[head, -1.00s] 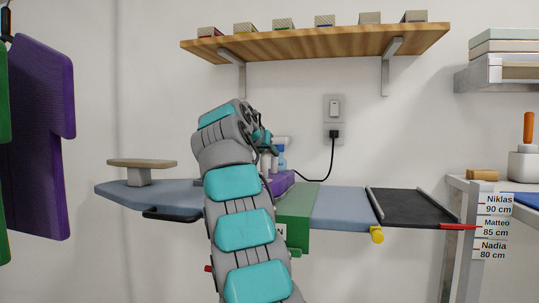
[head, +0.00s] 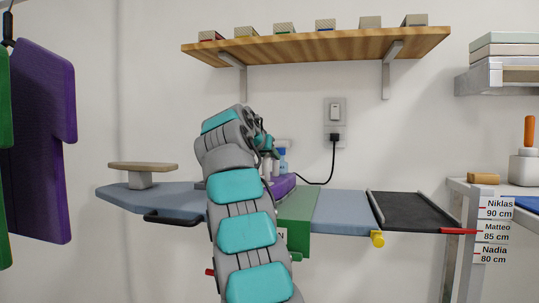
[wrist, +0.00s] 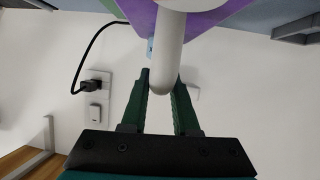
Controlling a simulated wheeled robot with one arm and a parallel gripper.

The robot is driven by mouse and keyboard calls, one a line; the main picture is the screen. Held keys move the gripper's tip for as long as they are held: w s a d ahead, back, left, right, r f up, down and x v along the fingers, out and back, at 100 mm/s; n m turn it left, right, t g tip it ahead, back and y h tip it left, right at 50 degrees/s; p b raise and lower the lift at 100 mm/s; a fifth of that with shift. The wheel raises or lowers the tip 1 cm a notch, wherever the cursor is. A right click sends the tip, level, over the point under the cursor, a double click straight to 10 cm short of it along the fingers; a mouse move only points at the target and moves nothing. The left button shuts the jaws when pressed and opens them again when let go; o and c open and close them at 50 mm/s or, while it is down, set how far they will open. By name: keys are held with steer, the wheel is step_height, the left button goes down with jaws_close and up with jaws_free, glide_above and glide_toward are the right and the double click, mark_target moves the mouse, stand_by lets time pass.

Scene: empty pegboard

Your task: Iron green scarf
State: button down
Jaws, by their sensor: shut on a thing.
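The green scarf (head: 294,222) lies across the blue ironing board (head: 340,209) and hangs over its front edge. The purple iron (head: 283,185) is at the scarf's left side, partly hidden behind my arm. In the wrist view the iron's purple body (wrist: 215,12) and white handle (wrist: 170,50) show. My gripper (wrist: 163,82) is shut on the white handle, with a dark green finger on each side. Whether the iron's sole touches the scarf or board is hidden.
A black cord runs from the iron to a wall socket (head: 335,138). A blue spray bottle (head: 283,160) stands behind the iron. A black rest (head: 410,211) is at the board's right end, a small sleeve board (head: 142,167) at its left. A wooden shelf (head: 320,46) hangs above.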

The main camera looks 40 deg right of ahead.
steer(key=shift+w+d, duration=0.15)
steer(key=shift+w+d+r+p, duration=0.1)
steer(key=shift+w+d+p, duration=0.5)
steer(key=shift+p, duration=0.3)
steer(key=shift+s+f+b, duration=0.15)
steer(key=shift+f+b, duration=0.1)
steer(key=shift+b, duration=0.1)
